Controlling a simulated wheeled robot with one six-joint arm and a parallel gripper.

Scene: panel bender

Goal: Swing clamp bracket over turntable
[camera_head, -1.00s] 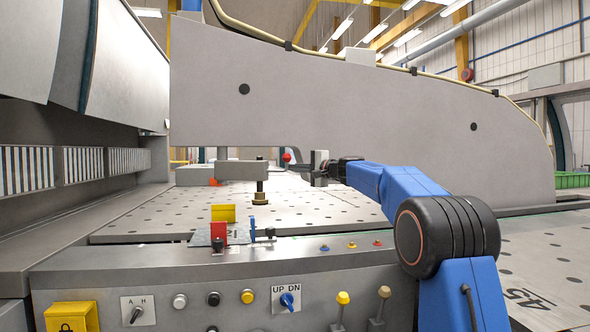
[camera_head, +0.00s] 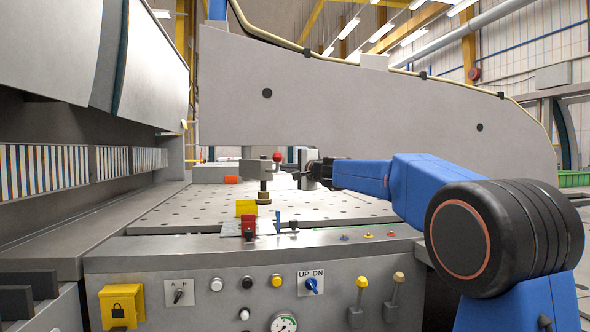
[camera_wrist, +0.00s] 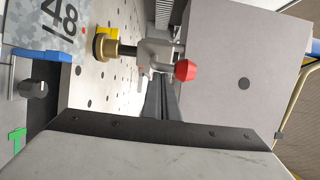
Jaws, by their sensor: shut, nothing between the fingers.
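The clamp bracket (camera_head: 252,166) is a short grey arm under the big grey beam, with a vertical spindle (camera_head: 264,188) and brass foot over the perforated table (camera_head: 180,207). Its red ball knob (camera_head: 277,157) faces my gripper (camera_head: 294,174). My gripper is shut and empty, just right of the knob; I cannot tell whether they touch. In the wrist view, the knob (camera_wrist: 186,70), the grey bracket head (camera_wrist: 160,54) and the brass foot (camera_wrist: 103,44) show clearly. I cannot pick out a separate round turntable; the foot appears above the table surface.
The grey beam (camera_head: 350,108) hangs close above my gripper. A yellow block (camera_head: 246,207), red block (camera_head: 248,226) and blue stop (camera_head: 278,221) stand at the table's front edge. The control panel (camera_head: 215,262) with levers (camera_head: 391,298) lies in front. The machine's bending head (camera_head: 140,60) is left.

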